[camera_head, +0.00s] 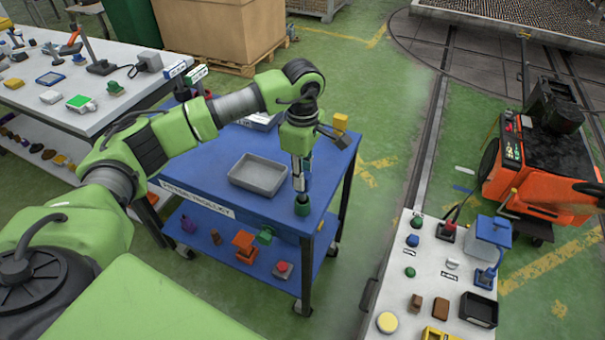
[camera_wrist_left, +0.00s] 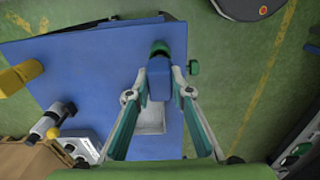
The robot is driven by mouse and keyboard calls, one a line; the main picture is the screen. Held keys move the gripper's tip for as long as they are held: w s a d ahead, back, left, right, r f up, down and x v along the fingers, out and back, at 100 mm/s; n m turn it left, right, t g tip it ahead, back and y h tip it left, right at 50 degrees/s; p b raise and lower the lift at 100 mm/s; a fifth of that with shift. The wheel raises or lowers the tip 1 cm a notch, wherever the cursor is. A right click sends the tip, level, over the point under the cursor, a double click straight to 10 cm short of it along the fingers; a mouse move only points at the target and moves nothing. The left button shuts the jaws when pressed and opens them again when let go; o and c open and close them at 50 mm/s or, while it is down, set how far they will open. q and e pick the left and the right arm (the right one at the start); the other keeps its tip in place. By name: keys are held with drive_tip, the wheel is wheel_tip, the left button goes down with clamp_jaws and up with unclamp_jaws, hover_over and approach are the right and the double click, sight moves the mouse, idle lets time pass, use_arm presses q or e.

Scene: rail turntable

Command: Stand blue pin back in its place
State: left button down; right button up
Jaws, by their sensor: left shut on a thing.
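My left gripper (camera_head: 302,182) points down over the near right corner of the blue trolley top (camera_head: 205,160). In the left wrist view, its two fingers (camera_wrist_left: 160,88) are closed on the sides of a blue block-like piece, which I take as the blue pin (camera_wrist_left: 158,80). A dark green round piece (camera_head: 302,206) shows directly under the fingertips at the trolley's edge; a green end (camera_wrist_left: 160,48) also shows beyond the pin in the wrist view. Whether the pin touches it I cannot tell. The fingers hide most of the pin in the head view. My right gripper is not in view.
A grey tray (camera_head: 258,174) lies on the trolley beside the gripper. A yellow piece (camera_head: 340,121) stands at the far right corner. The lower shelf holds several small parts. A white table (camera_head: 405,290) with parts stands right, an orange machine (camera_head: 530,165) beyond it.

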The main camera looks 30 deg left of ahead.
use_arm(q)
drive_tip(key=shift+f+b, duration=1.8)
drive_tip(key=shift+f, duration=0.45)
drive_tip(key=c, duration=1.7)
unclamp_jaws()
drive_tip(key=shift+r, duration=0.1)
wheel_tip(320, 180, up, 12)
drive_tip(key=shift+f, duration=0.1)
